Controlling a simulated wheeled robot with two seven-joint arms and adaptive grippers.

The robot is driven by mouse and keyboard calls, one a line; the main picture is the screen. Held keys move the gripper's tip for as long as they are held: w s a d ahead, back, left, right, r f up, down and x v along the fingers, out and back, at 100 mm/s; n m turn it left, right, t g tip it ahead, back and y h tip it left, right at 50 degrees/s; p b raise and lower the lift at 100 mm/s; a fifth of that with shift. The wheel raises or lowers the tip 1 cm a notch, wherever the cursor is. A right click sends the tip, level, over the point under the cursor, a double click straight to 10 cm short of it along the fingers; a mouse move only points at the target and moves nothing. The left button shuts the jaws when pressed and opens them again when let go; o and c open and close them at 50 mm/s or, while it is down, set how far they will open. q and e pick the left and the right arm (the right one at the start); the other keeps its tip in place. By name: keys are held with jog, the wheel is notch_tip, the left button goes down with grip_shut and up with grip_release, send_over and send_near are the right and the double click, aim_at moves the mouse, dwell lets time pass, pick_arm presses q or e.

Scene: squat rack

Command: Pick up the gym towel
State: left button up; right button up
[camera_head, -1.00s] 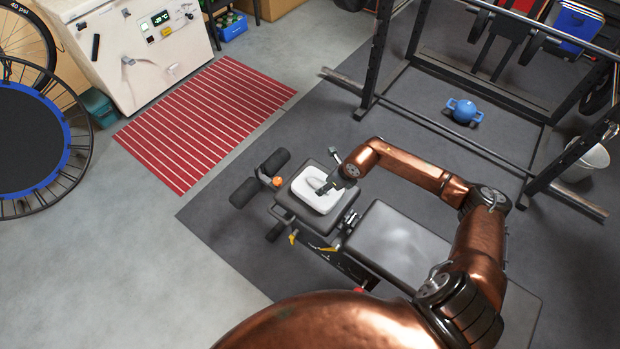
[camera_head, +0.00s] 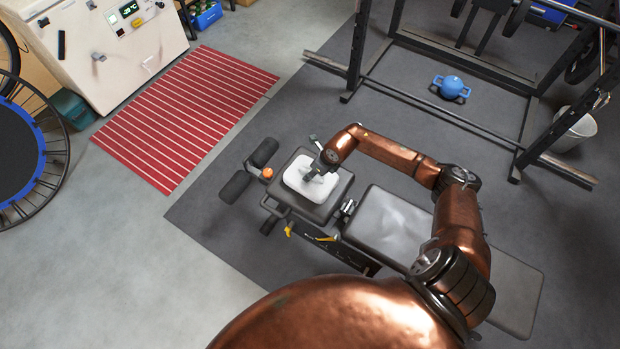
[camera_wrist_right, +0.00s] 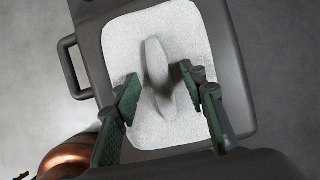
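The gym towel, white and folded, lies on the dark padded seat (camera_head: 318,212) at the end of the bench, in the head view (camera_head: 294,179). In the right wrist view the towel (camera_wrist_right: 190,40) has a raised ridge (camera_wrist_right: 155,65) in its middle. My right gripper (camera_head: 310,176) is over the towel, pointing down. In the right wrist view its green-padded fingers (camera_wrist_right: 160,77) are apart, one on each side of the ridge, with visible gaps. Whether the fingertips touch the towel's flat part is unclear. My left gripper is not in view.
An orange ball (camera_head: 267,172) sits beside the seat near black foam rollers (camera_head: 235,187). The bench's longer pad (camera_head: 395,228) lies to the right.

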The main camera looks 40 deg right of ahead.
jog(key=shift+f, duration=0.2)
dwell(0.6)
jog(key=shift+c, duration=0.4)
grip_shut()
dwell(0.4)
